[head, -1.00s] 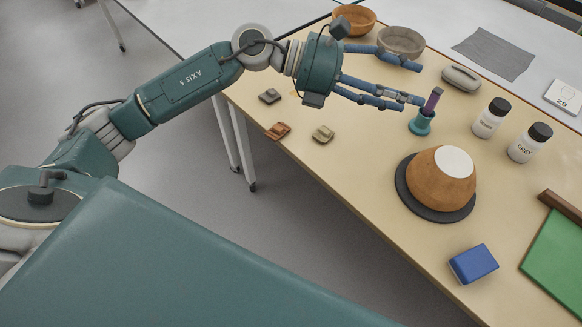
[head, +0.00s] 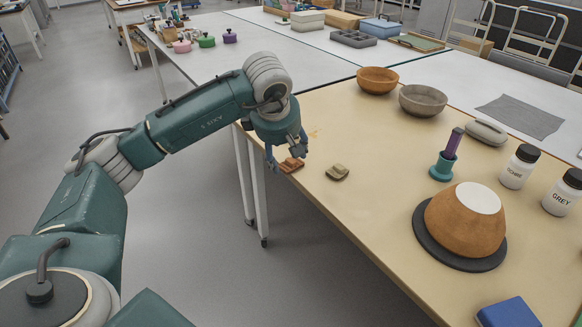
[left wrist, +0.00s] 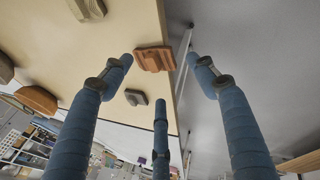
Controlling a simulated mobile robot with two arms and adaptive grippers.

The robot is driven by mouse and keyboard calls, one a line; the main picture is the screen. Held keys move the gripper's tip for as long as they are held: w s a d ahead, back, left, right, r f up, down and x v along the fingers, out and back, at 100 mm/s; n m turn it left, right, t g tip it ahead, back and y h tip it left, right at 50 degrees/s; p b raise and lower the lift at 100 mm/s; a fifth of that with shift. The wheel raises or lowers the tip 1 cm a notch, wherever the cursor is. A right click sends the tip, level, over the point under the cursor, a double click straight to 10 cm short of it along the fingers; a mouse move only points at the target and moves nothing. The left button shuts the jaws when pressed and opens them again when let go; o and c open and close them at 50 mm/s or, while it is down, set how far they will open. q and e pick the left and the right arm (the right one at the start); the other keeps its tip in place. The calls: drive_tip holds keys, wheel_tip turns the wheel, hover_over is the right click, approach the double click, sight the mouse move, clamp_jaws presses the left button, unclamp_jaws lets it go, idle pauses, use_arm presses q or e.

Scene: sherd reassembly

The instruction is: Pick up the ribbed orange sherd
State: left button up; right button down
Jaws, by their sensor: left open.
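The ribbed orange sherd (head: 292,165) lies on the tan table near its left edge. My left gripper (head: 284,157) is over it, pointing down, with its fingers spread and partly covering it in the head view. In the left wrist view the orange sherd (left wrist: 154,60) shows beyond and between the open fingertips (left wrist: 160,62), and nothing is held. Whether any finger touches it I cannot tell. My right gripper is in neither view.
An olive sherd (head: 337,172) lies just right of the orange one. A grey sherd (left wrist: 136,97) shows close by in the left wrist view. A brown bowl form (head: 460,225) on a dark disc and a teal holder (head: 441,170) stand farther right.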

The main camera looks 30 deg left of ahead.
sight(288, 166)
use_arm(q)
drive_tip(key=x, duration=0.5)
drive_tip(key=shift+d+f, duration=0.15)
drive_tip(key=shift+f, duration=0.1)
drive_tip(key=shift+s, duration=0.1)
drive_tip(key=c, duration=1.2)
